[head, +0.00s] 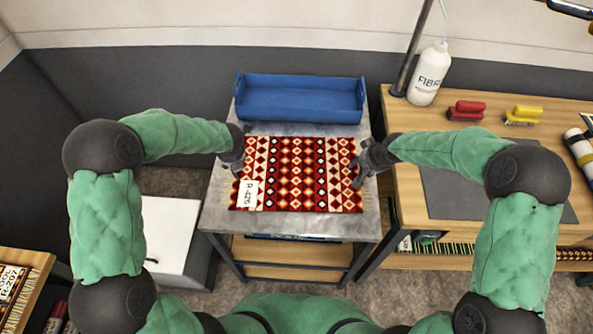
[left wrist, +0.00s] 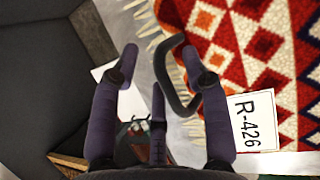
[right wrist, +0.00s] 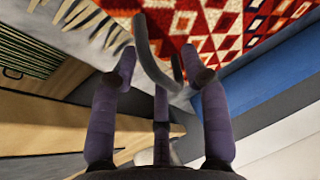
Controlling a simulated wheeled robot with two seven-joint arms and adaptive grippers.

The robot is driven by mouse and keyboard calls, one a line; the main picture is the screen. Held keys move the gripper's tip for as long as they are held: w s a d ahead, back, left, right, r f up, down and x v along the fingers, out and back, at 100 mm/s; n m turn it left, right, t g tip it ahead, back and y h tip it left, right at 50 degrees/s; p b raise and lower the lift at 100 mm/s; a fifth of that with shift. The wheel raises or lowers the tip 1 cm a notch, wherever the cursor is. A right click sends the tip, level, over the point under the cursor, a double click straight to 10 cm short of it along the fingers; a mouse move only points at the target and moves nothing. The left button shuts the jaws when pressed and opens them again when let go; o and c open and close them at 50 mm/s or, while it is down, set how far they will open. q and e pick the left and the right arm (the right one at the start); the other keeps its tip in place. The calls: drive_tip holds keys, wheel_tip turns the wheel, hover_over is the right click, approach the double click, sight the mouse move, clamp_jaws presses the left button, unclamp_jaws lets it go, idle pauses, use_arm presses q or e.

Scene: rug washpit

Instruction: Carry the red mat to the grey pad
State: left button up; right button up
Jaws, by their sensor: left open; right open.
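The red patterned mat (head: 300,175), with a white R-426 label, lies flat on a grey metal-topped table (head: 300,225). A dark loop handle (left wrist: 162,75) shows at its left edge and a grey one (right wrist: 147,50) at its right edge. My left gripper (head: 236,163) is open at the left edge; in the left wrist view, the handle's bar lies between its fingers (left wrist: 160,52). My right gripper (head: 360,172) is open at the right edge, with the handle between its fingers in the right wrist view (right wrist: 157,53). The grey pad (head: 450,195) lies on the wooden bench, partly hidden by my right arm.
A blue tray (head: 300,103) stands behind the mat. The wooden bench (head: 400,215) at the right holds a white bottle (head: 428,75), a red brush (head: 466,110) and a yellow brush (head: 523,115) at its back. A pole (head: 411,60) rises at the bench's back left.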

use_arm(q)
clamp_jaws()
use_arm(e)
clamp_jaws()
use_arm(q)
drive_tip(key=shift+r, duration=0.2)
use_arm(e)
drive_tip(key=shift+r, duration=0.2)
